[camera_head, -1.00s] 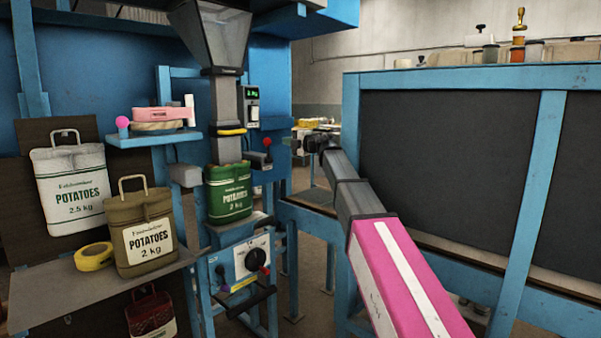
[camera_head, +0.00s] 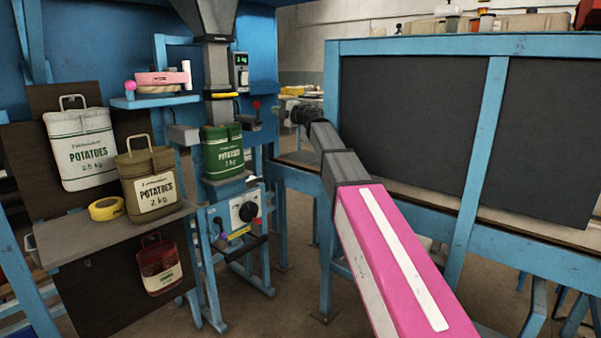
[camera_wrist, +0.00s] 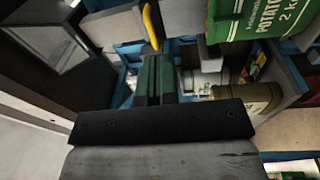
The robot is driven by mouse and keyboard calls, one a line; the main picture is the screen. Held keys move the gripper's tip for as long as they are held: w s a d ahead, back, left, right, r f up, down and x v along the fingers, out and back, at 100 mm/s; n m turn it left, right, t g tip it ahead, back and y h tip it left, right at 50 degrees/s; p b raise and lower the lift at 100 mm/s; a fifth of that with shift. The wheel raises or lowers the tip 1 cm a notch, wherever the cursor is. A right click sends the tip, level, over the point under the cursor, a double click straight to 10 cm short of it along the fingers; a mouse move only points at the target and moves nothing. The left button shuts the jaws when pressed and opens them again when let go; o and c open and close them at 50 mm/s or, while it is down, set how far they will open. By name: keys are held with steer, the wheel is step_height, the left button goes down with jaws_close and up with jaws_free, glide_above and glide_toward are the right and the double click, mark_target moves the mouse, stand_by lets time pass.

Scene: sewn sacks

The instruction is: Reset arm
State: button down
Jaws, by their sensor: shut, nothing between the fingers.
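My arm reaches out from the lower right in the head view, and my gripper (camera_head: 287,112) is at its far end, small and partly hard to make out. In the wrist view the two dark green fingers (camera_wrist: 155,78) are closed together with nothing between them. A green potato sack (camera_head: 222,150) sits under the filling spout (camera_head: 218,108), to the left of my gripper and apart from it. It also shows in the wrist view (camera_wrist: 262,22) at the upper right.
A white sack (camera_head: 80,150) hangs on a dark board. An olive sack (camera_head: 148,185) and yellow tape (camera_head: 106,208) are on a grey shelf (camera_head: 60,238). A red sack (camera_head: 160,268) hangs below. A blue frame with dark panels (camera_head: 410,130) stands close right of my arm.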

steer(key=d+f+m+t+h, duration=0.7)
steer(key=d+f+m+h, duration=0.4)
steer(key=d+f+m, duration=0.45)
steer(key=s+d+f+m+g+h, duration=0.25)
steer(key=s+d+f+m, duration=0.2)
steer(key=f, duration=0.45)
steer(key=s+d+f+m+g+h, duration=0.2)
steer(key=s+d+f+m+h, duration=0.15)
steer(key=d+f, duration=0.4)
steer(key=s+d+f+m+g+h, duration=0.1)
steer(key=s+d+f+m+g, duration=0.2)
steer(key=s+f+g, duration=0.9)
steer(key=s+a+f+g+y, duration=0.1)
steer(key=s+f, duration=0.5)
steer(key=s, duration=0.2)
steer(key=s+a+f+m+g+y, duration=0.1)
steer(key=s+f, duration=0.5)
steer(key=s, duration=0.3)
steer(key=shift+a+f+y, duration=0.2)
steer(key=shift+f+y, duration=0.15)
steer(key=shift+y, duration=0.05)
